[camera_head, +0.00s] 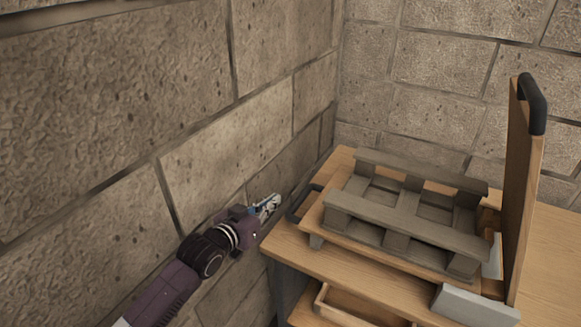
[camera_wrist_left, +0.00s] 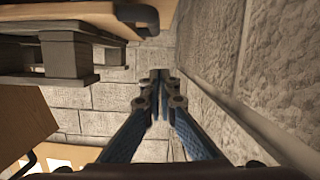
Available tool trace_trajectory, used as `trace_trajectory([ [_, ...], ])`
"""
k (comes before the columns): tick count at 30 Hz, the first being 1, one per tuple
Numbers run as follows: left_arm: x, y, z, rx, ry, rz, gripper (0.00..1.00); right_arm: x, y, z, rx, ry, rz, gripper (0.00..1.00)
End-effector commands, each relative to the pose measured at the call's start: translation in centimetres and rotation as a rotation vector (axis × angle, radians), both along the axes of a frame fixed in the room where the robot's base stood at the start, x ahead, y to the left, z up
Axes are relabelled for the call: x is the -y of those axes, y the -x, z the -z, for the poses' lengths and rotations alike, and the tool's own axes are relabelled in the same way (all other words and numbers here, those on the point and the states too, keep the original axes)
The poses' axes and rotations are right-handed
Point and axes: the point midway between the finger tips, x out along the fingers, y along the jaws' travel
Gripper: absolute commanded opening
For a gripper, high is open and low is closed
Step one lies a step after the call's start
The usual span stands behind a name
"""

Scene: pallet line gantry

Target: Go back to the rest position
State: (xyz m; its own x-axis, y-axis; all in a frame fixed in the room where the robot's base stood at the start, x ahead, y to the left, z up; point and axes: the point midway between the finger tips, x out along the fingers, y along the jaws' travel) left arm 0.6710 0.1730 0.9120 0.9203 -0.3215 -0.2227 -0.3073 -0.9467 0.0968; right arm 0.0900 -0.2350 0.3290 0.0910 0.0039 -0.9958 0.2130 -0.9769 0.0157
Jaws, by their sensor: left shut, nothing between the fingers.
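My left gripper (camera_head: 269,206) is near the left wall, just left of the wooden table's far-left edge. It is shut and empty. In the left wrist view its two blue fingers (camera_wrist_left: 159,82) meet at the tips in front of the stone wall. My right gripper is not in view.
A grey wooden pallet (camera_head: 395,235) lies on a board on the wooden table (camera_head: 290,245), right of my left gripper. An upright panel (camera_head: 520,190) with a black handle stands at the right. A drawer (camera_head: 350,305) is open below. A stone wall (camera_head: 110,150) is close on the left.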

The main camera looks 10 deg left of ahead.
Motion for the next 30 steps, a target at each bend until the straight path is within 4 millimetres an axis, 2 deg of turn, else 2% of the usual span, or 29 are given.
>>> trace_trajectory([
  [4,0.4,1.0,1.0,-0.028,-0.009,0.002,0.00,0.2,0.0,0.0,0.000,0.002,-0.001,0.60],
  [7,1.3,3.8,3.6,-0.106,-0.042,0.004,0.00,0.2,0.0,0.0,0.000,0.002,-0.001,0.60],
  [11,2.2,10.5,8.6,-0.284,-0.114,0.001,0.00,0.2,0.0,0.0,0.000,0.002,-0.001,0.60],
  [12,2.1,12.9,9.9,-0.345,-0.142,-0.005,0.00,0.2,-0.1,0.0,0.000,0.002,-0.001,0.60],
  [16,1.3,20.3,13.1,-0.528,-0.217,-0.026,0.00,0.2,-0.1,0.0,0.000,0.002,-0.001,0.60],
  [21,-0.3,27.7,15.0,-0.706,-0.283,-0.053,0.00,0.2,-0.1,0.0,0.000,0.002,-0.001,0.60],
  [30,-2.8,37.7,15.7,-0.946,-0.351,-0.096,0.00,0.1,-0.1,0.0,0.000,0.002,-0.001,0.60],
])
